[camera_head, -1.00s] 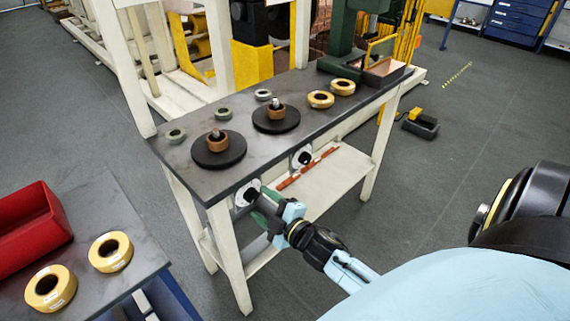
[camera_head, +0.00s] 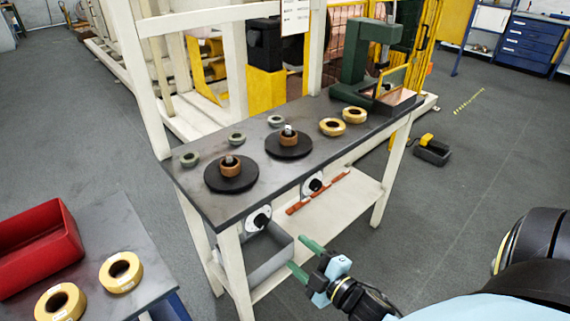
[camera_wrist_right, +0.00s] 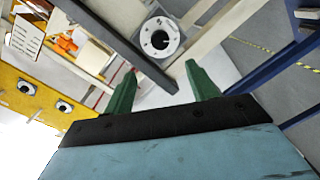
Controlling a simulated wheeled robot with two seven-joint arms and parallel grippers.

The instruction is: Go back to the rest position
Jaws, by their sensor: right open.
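My right gripper (camera_head: 306,258) is open and empty, with green fingers spread apart. It is in front of the workbench (camera_head: 215,211), near a grey bin (camera_head: 262,262) below the bench top. In the right wrist view its two green fingers (camera_wrist_right: 162,88) are apart with nothing between them, and a round white-and-black fitting (camera_wrist_right: 160,38) on the bench is beyond them. The same kind of fitting shows on the bench front in the head view (camera_head: 258,219). My left gripper is not in view.
Two black discs with copper rolls (camera_head: 231,182) (camera_head: 289,151), yellow rolls (camera_head: 332,127) and small green rings (camera_head: 189,159) lie on the bench. A side table (camera_head: 140,232) at lower left holds a red bin (camera_head: 38,255) and yellow rolls (camera_head: 121,272). Open floor (camera_head: 470,170) lies to the right.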

